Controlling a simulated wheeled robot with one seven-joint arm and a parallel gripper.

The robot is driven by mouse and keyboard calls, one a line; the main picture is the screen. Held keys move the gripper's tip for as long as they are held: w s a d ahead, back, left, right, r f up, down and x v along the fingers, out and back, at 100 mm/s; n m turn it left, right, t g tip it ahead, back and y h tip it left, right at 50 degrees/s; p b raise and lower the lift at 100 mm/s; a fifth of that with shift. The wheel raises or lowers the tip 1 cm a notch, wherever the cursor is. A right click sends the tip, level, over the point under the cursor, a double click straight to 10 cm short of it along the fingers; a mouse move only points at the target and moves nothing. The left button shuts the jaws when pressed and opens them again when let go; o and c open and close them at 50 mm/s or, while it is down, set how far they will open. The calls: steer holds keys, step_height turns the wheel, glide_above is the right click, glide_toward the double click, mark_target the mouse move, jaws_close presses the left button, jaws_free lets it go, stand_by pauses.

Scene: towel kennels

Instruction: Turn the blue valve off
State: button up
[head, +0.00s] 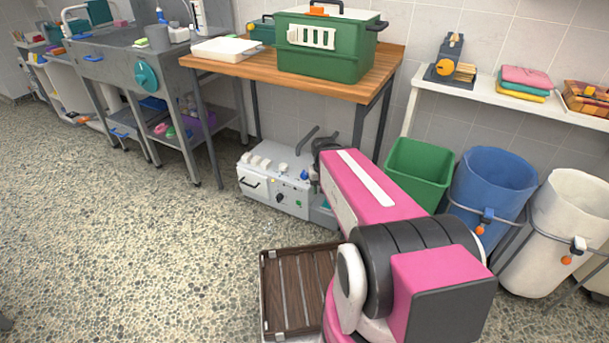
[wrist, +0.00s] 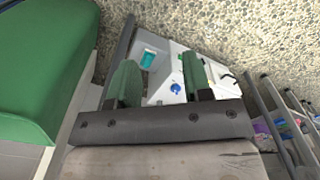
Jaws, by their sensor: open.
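A small blue knob (head: 304,174), which I take as the blue valve, sits on the white machine (head: 268,189) on the floor under the wooden table. In the wrist view the blue knob (wrist: 176,88) shows between the two green fingers of my gripper (wrist: 160,72), on the white machine's panel (wrist: 158,76). My gripper is open with nothing between its fingers. The knob lies beyond the fingertips, apart from them as far as I can tell. The right finger covers part of the machine. In the head view my pink arm hides most of my gripper.
The wooden table (head: 247,69) with a green case (head: 325,62) stands over the machine, its legs close by. A green bin (head: 418,171), blue bin (head: 490,194) and white bin (head: 571,230) stand at right. Speckled floor (head: 130,240) is clear at left.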

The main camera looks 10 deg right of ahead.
steer(key=o, duration=0.5)
steer(key=shift+w+f, duration=0.1)
steer(key=shift+w, duration=0.2)
steer(key=shift+c, duration=0.2)
steer(key=n+t, duration=0.2)
steer(key=t, duration=0.2)
glide_toward(305, 172)
steer(key=shift+t+y, duration=0.3)
steer(key=x, duration=1)
steer(key=shift+s+d+f, duration=0.15)
steer(key=shift+s, duration=0.05)
steer(key=shift+m, duration=0.3)
steer(key=c, duration=0.9)
